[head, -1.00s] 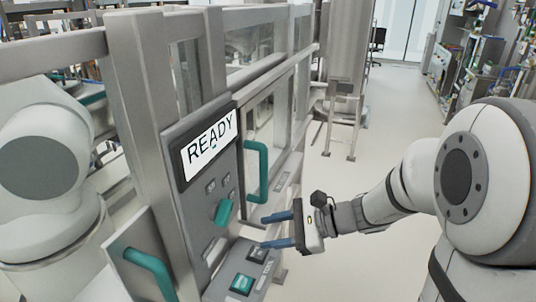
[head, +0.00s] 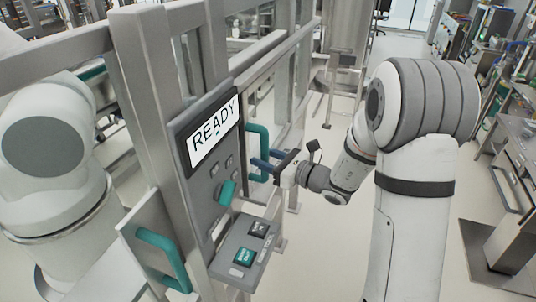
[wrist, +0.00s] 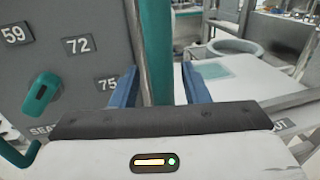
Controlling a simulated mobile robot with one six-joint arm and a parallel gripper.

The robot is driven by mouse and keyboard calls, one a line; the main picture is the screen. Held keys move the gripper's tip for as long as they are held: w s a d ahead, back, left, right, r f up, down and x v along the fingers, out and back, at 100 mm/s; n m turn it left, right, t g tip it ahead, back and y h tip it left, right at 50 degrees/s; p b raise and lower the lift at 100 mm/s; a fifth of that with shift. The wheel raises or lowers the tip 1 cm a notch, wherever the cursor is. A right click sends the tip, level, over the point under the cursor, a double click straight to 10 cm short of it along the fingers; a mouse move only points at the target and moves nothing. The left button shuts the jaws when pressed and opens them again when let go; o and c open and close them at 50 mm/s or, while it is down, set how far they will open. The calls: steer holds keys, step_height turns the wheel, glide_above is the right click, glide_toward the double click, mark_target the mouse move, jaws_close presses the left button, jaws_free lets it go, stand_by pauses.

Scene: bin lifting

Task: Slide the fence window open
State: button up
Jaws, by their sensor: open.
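The fence window (head: 283,100) is a clear panel in a metal frame, right of the control panel in the head view. It carries a vertical teal handle (head: 251,140). My gripper (head: 260,160) is open at the handle, its blue fingers pointing left. In the wrist view the teal handle (wrist: 156,45) stands between the two open fingers of my gripper (wrist: 160,82). I cannot tell whether either finger touches it. The handle's lower part is hidden behind the gripper body in the wrist view.
A grey control panel (head: 205,172) with a READY display (head: 213,134) and a teal knob (head: 227,193) stands left of the handle. A button box (head: 245,245) juts out below. Another teal handle (head: 160,250) is at lower left.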

steer(key=shift+w+a, duration=0.1)
steer(key=shift+a, duration=0.1)
steer(key=shift+c, duration=0.2)
jaws_close()
